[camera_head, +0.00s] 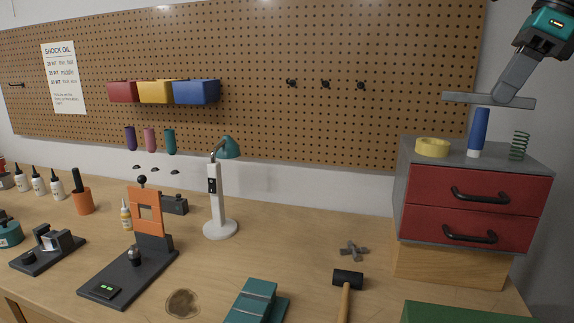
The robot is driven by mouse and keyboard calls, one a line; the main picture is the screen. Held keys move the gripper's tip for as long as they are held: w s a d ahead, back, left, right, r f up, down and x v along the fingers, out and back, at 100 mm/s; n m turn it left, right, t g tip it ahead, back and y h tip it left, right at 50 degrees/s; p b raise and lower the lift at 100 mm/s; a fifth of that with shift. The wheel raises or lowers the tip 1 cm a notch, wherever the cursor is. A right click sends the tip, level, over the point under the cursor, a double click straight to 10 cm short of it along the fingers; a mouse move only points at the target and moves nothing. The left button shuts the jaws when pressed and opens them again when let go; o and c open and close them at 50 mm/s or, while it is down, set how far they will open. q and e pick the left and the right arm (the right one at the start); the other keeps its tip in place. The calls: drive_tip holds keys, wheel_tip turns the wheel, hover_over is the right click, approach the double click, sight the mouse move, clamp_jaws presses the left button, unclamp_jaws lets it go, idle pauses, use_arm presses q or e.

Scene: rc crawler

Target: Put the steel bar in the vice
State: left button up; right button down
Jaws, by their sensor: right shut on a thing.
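The steel bar (462,98) is a flat grey bar at the upper right, held roughly level in the air in front of the pegboard, above the red drawer unit. My right gripper (507,95) comes down from the top right corner and is shut on the bar near its middle. The teal vice (257,289) appears to be the blocky tool at the bottom centre of the bench, partly cut off by the picture's lower edge. The bar is well above it and to its right. My left gripper is not in view.
The red drawer unit (475,190) carries a yellow ring (432,147), a blue tube (478,130) and a green spring (519,145). A mallet (348,280) lies right of the vice. A white lamp (217,200) and orange-framed press (147,215) stand left. Bench between lamp and drawers is mostly clear.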

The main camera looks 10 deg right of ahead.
drive_tip(key=s+a+f+n+g+h, duration=0.1)
drive_tip(key=a+f+n+g, duration=0.1)
drive_tip(key=a+f+n, duration=0.6)
drive_tip(key=s+a+f+n+g+h, duration=0.1)
drive_tip(key=a+f+n+g, duration=0.2)
drive_tip(key=a+f+n, duration=0.6)
drive_tip(key=s+a+f+n+g+h, duration=0.1)
drive_tip(key=a+f+n, duration=0.7)
drive_tip(key=f, duration=1)
drive_tip(key=shift+s+a+f+n+g+h, duration=0.3)
drive_tip(key=shift+n+g, duration=0.5)
drive_tip(key=shift+n, duration=0.2)
drive_tip(key=shift+d, duration=0.25)
